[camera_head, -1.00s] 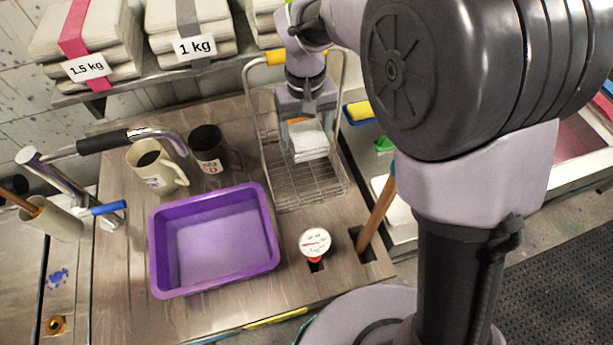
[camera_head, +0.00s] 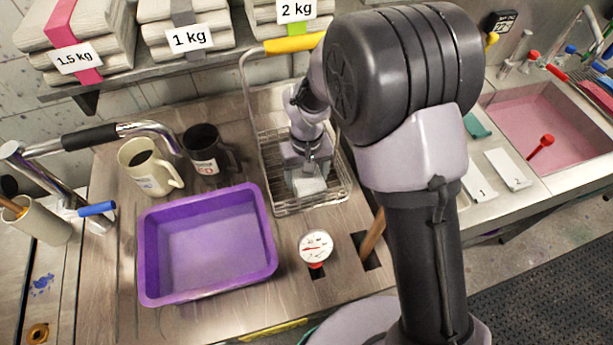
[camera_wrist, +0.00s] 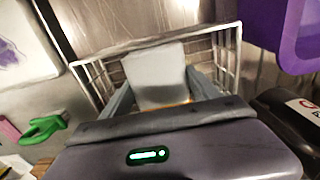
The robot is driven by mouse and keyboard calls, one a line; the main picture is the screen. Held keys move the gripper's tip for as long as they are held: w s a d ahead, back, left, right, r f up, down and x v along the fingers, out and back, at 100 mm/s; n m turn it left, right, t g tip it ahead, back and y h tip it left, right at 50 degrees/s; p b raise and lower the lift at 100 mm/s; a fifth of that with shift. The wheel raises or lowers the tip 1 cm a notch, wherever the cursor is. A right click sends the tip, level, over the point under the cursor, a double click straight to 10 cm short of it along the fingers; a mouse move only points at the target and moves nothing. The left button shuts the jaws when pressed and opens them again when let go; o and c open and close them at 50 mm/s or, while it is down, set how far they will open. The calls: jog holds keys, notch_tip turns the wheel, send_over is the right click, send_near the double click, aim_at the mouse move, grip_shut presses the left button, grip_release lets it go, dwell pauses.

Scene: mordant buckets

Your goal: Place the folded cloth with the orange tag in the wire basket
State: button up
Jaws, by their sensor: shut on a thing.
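The folded cloth (camera_head: 309,186) is a small pale block held low inside the wire basket (camera_head: 281,208). My gripper (camera_head: 306,172) reaches down between the basket's sides and is shut on the cloth. In the wrist view the white cloth (camera_wrist: 155,75) sits between my two grey fingers, with a thin orange edge showing near the gripper body. The wire basket (camera_wrist: 230,45) surrounds the cloth there. I cannot tell whether the cloth touches the basket floor.
A purple tub (camera_head: 207,247) stands left of the basket, with a cream mug (camera_head: 143,167) and a dark mug (camera_head: 204,150) behind it. A round dial (camera_head: 316,246) is in front of the basket. The basket's tall handle has a yellow grip (camera_head: 294,43).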

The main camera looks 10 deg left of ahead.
jog(key=shift+f+b, duration=0.55)
jog(key=o, duration=1.4)
jog(key=shift+s, duration=0.1)
